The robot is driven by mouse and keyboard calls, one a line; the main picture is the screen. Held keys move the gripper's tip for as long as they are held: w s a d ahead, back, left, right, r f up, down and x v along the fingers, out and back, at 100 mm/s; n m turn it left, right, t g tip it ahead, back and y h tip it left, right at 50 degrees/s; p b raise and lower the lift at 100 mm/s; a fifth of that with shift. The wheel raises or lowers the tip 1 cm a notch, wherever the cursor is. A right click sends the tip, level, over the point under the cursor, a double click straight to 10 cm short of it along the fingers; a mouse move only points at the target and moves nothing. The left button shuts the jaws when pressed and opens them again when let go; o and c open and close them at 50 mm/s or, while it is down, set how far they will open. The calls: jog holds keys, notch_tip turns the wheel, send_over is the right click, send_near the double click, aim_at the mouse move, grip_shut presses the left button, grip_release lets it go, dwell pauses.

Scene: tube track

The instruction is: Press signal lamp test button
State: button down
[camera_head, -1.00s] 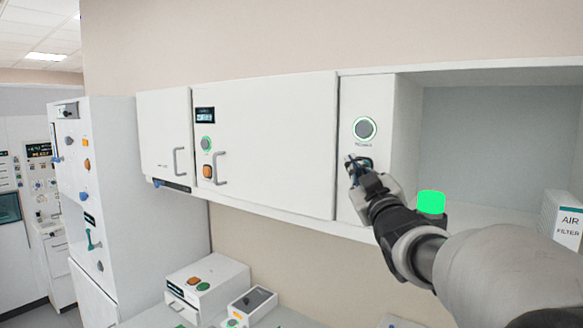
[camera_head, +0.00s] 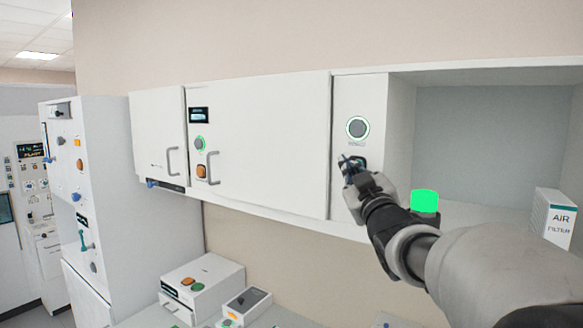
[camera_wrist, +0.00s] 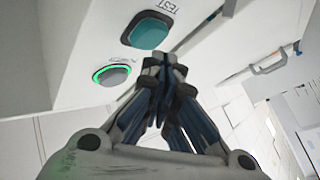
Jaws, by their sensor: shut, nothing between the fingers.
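A teal button (camera_wrist: 149,35) in a dark frame, with a small label that seems to read TEST beside it, sits on the white panel in the wrist view. In the head view only part of its dark frame (camera_head: 361,162) shows behind my fingers. My gripper (camera_head: 347,160) is shut and empty, in front of the panel at this button. In the wrist view the closed fingertips (camera_wrist: 165,62) are just below the teal button in the picture. I cannot tell whether they touch the panel.
A round grey button with a green lit ring (camera_head: 357,128) is above on the same panel. Closed cabinet doors (camera_head: 260,145) with handles are to the left. An open shelf to the right holds an air filter box (camera_head: 556,217). Boxes with buttons (camera_head: 202,285) stand below.

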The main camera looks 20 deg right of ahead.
jog(key=shift+w+d, duration=0.3)
jog(key=shift+d, duration=0.05)
jog(key=shift+w+d, duration=0.25)
jog(key=shift+d, duration=0.15)
dwell(1.0)
jog(key=shift+a+b, duration=0.1)
jog(key=shift+b, duration=0.2)
jog(key=shift+s+a+b, duration=0.55)
jog(key=shift+a+b, duration=0.1)
jog(key=s+a+b, duration=0.1)
jog(key=a, duration=0.1)
jog(key=s+a+b, duration=0.2)
dwell(0.4)
